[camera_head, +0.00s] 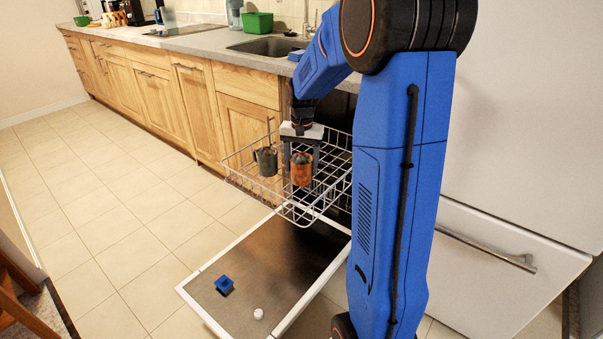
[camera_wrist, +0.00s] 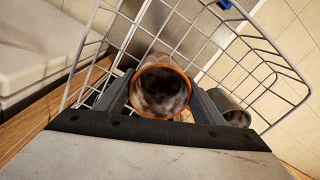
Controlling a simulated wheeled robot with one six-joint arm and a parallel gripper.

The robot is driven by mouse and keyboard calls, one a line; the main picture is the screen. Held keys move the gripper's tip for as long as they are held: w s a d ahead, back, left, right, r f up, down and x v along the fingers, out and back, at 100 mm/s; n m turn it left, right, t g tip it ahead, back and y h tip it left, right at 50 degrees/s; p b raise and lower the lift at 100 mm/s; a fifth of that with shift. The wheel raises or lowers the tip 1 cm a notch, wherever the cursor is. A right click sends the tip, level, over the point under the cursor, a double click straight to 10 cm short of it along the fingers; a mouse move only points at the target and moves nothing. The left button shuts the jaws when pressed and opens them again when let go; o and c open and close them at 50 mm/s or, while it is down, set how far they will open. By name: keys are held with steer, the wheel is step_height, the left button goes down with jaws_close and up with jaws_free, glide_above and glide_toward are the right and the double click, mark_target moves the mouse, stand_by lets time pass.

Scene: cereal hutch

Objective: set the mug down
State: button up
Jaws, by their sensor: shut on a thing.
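An orange-brown mug (camera_head: 302,170) is between the fingers of my gripper (camera_head: 301,165), upright, within the outline of the white wire dish rack (camera_head: 296,219). In the wrist view the mug (camera_wrist: 162,68) shows its orange rim and dark, stained inside, with a finger of my gripper (camera_wrist: 162,100) on each side. My gripper is shut on the mug. I cannot tell whether its base touches the rack's wires. A dark green mug (camera_head: 266,162) stands in the rack to its left; in the wrist view it shows at the right (camera_wrist: 233,112), partly behind a finger.
The rack is pulled out above the open dishwasher door (camera_head: 270,262). A blue block (camera_head: 224,285) and a small white item (camera_head: 258,314) lie on the door. The counter (camera_head: 190,43) with a sink (camera_head: 268,46) and a green tub (camera_head: 257,22) runs behind.

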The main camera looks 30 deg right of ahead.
steer(key=shift+f, duration=1.65)
steer(key=o, duration=1.3)
steer(key=shift+f, duration=0.1)
step_height(320, 180, up, 12)
steer(key=f, duration=0.1)
steer(key=s+a+r+n+t, duration=0.1)
steer(key=s+a+r+n, duration=0.1)
steer(key=s+a+r, duration=0.4)
steer(key=s+a+f+n+t, duration=0.1)
steer(key=s+a+n, duration=0.1)
steer(key=s, duration=0.6)
steer(key=s+a+f+n+t, duration=0.1)
steer(key=s+a, duration=0.3)
steer(key=s, duration=0.4)
steer(key=s+a+f+n+t, duration=0.1)
steer(key=s+a+n, duration=0.3)
steer(key=s, duration=0.4)
steer(key=shift+s+f+t, duration=0.3)
steer(key=shift+f, duration=0.45)
